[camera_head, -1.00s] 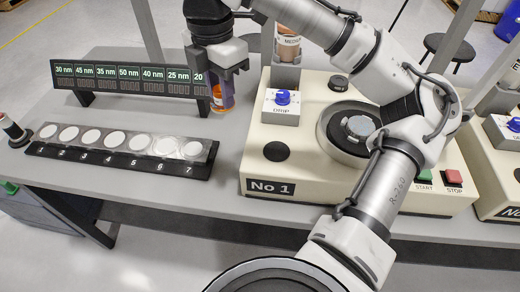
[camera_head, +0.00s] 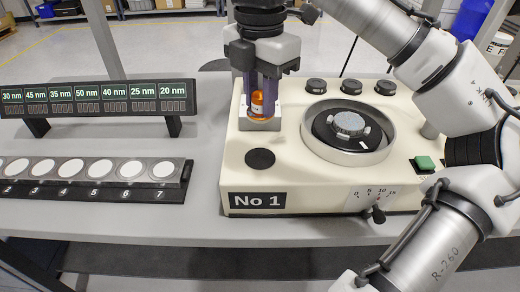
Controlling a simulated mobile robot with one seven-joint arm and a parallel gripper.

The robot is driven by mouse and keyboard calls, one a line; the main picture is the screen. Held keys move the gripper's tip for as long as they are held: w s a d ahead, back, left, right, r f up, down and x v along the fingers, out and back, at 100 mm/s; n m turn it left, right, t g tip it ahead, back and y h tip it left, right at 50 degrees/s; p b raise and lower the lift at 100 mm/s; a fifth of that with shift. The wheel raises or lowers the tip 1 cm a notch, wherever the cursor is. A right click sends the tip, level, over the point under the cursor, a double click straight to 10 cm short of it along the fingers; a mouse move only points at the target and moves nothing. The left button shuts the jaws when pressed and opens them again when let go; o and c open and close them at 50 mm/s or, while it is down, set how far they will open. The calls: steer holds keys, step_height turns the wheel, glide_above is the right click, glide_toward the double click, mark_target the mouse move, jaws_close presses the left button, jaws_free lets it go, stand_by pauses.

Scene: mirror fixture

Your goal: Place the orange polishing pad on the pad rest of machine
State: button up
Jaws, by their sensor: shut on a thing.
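My gripper (camera_head: 260,98) points down over the left part of the machine No 1 (camera_head: 215,178). Its purple-grey fingers are shut on a small orange thing (camera_head: 257,104) with a pale mark, partly hidden between them. A black round spot (camera_head: 260,158), perhaps the pad rest, lies bare on the cream top, nearer the camera than the gripper.
A round polishing plate (camera_head: 349,124) in a recessed bowl is right of the gripper. Several black knobs (camera_head: 351,86) line the back, and a green button (camera_head: 424,163) is at right. Left are a rack of white discs (camera_head: 100,168) and a display (camera_head: 100,98). My arm covers the right side.

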mark_target(260, 159)
step_height(260, 159, down, 10)
steer(key=shift+f+b, duration=0.1)
steer(key=shift+b, duration=0.4)
steer(key=shift+f, duration=0.2)
steer(key=o, duration=1)
steer(key=shift+o, duration=0.2)
steer(key=shift+r, duration=0.15)
step_height(260, 159, up, 12)
steer(key=shift+r+p, duration=0.1)
steer(key=shift+p, duration=0.8)
